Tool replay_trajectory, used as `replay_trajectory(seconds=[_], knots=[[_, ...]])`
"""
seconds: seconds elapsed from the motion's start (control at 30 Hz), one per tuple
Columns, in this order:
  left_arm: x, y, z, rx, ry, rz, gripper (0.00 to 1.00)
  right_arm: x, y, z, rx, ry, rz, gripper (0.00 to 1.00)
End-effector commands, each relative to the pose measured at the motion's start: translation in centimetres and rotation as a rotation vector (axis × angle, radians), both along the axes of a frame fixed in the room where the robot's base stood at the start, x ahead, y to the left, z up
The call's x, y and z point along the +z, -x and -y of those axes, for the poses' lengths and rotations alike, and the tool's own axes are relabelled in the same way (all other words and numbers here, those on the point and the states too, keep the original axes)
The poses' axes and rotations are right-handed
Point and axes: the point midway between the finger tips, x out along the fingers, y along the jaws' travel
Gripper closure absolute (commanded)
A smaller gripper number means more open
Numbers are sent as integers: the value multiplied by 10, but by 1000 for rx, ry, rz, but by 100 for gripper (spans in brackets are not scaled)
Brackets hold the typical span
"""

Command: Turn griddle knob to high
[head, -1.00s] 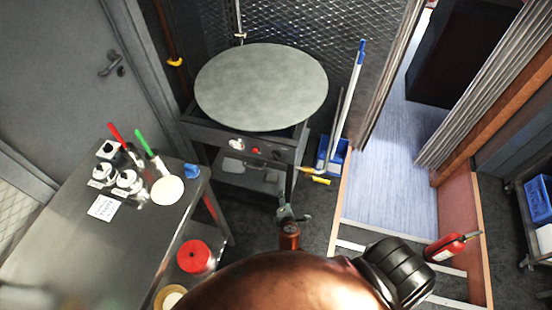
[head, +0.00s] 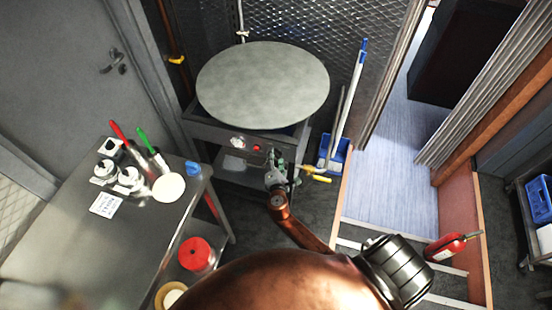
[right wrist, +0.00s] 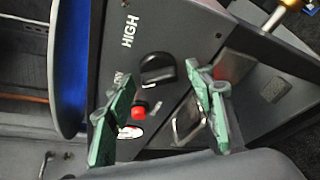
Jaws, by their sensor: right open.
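The griddle (head: 262,85) is a large round grey plate on a dark stand with a front control panel. In the right wrist view, the black knob (right wrist: 157,68) sits on the panel, with the word HIGH (right wrist: 130,30) and a partly covered label beside it. My right gripper (head: 277,170) is at the right part of the panel. In the right wrist view its two green fingers (right wrist: 160,78) are apart, one on each side of the knob; I cannot tell whether they touch it. The gripper hides the knob in the head view. My left gripper is not in view.
A red button (right wrist: 138,112) is close to the knob. A red extinguisher (head: 447,246) is at lower right.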

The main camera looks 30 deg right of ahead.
Motion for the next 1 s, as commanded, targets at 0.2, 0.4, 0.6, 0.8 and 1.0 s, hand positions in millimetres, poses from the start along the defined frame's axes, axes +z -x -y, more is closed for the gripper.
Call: replay_trajectory(seconds=[0.2,0.4,0.6,0.8,1.0], knots=[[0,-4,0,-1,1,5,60,0,-2,1,0,0,0,51],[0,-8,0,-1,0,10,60,0,-1,1,0,0,0,60],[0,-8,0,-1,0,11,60,0,-1,1,0,0,0,74],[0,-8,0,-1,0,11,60,0,-1,1,0,0,0,88],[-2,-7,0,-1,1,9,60,-1,-1,1,1,-4,5,91]])
